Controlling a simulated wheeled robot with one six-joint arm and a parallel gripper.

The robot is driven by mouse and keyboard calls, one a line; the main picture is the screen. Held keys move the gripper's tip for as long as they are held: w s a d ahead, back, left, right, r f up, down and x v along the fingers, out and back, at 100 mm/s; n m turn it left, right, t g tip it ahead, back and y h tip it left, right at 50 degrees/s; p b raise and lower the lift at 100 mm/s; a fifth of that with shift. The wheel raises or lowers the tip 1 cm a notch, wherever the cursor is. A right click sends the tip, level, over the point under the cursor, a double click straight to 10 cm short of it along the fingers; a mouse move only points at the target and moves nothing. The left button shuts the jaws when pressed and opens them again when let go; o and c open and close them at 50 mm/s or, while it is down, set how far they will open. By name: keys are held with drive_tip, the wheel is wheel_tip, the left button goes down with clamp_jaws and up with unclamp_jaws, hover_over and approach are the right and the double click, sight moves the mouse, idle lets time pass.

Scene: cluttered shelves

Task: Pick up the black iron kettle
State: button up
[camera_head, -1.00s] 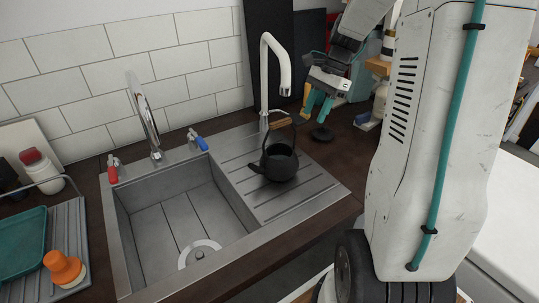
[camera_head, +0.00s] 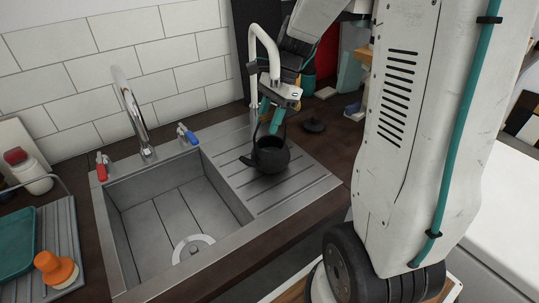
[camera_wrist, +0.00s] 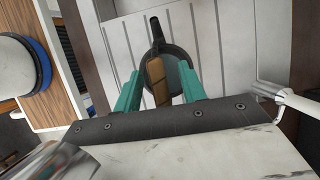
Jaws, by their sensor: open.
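The black iron kettle (camera_head: 270,160) stands upright on the ribbed steel drainboard, right of the sink basin. Its spout points left in the head view. My gripper (camera_head: 270,118) is open, with teal fingers pointing down just above the kettle. In the wrist view, the kettle (camera_wrist: 153,50) shows beyond the fingertips, and its wooden handle (camera_wrist: 157,80) lies between the two open fingers (camera_wrist: 159,68). I cannot tell whether either finger touches the handle.
A tall white faucet (camera_head: 270,45) stands close behind my gripper. The empty sink basin (camera_head: 180,215) is to the left. A teal tray (camera_head: 16,240) and an orange-topped object (camera_head: 55,268) are at far left.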

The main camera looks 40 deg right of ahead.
drive_tip(key=shift+a+f, duration=0.25)
drive_tip(key=shift+f, duration=0.4)
clamp_jaws()
drive_tip(key=shift+w+r, duration=0.1)
idle(0.8)
